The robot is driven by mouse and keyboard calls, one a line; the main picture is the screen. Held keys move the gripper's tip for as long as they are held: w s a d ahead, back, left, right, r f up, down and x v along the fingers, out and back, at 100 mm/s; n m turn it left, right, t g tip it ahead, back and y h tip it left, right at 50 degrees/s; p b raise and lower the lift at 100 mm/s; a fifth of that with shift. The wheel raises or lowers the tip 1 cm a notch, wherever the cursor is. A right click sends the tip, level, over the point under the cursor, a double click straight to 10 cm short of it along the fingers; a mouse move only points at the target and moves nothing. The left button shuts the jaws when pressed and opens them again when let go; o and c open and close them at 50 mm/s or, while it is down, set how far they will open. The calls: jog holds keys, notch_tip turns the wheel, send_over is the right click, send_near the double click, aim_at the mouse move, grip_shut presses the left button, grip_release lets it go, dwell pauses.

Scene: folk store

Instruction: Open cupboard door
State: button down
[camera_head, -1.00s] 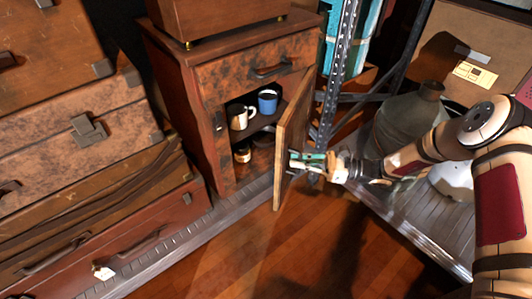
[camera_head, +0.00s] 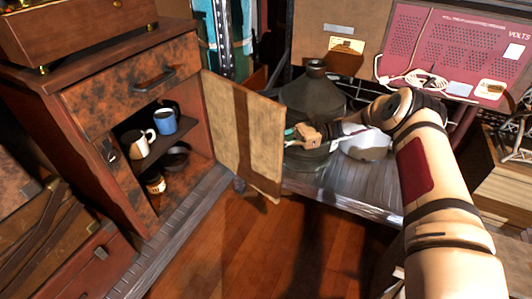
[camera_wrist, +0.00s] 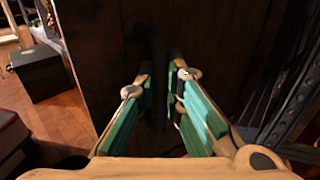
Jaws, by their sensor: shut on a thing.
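The cupboard (camera_head: 130,85) is a brown wooden cabinet at the left in the head view. Its door (camera_head: 225,125) stands wide open, swung out to the right, with its pale inner face showing. My gripper (camera_head: 291,138) is at the door's outer side near the free edge. In the wrist view my gripper (camera_wrist: 156,85) has its green fingers on either side of the dark door handle (camera_wrist: 157,48), shut on it. The door's dark outer face (camera_wrist: 215,45) fills the middle there. The handle is hidden in the head view.
Inside the cupboard are a white mug (camera_head: 138,143), a blue mug (camera_head: 165,121), a dark pan (camera_head: 175,157) and a small jar (camera_head: 155,183). A large grey jug (camera_head: 313,95) stands on a metal shelf (camera_head: 350,185) behind my gripper. The wooden floor (camera_head: 225,240) in front is clear.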

jog(key=shift+w+d, duration=0.55)
jog(key=shift+d, duration=0.1)
jog(key=c, duration=1.7)
grip_release()
jog(key=shift+v, duration=6)
jog(key=shift+c, duration=0.5)
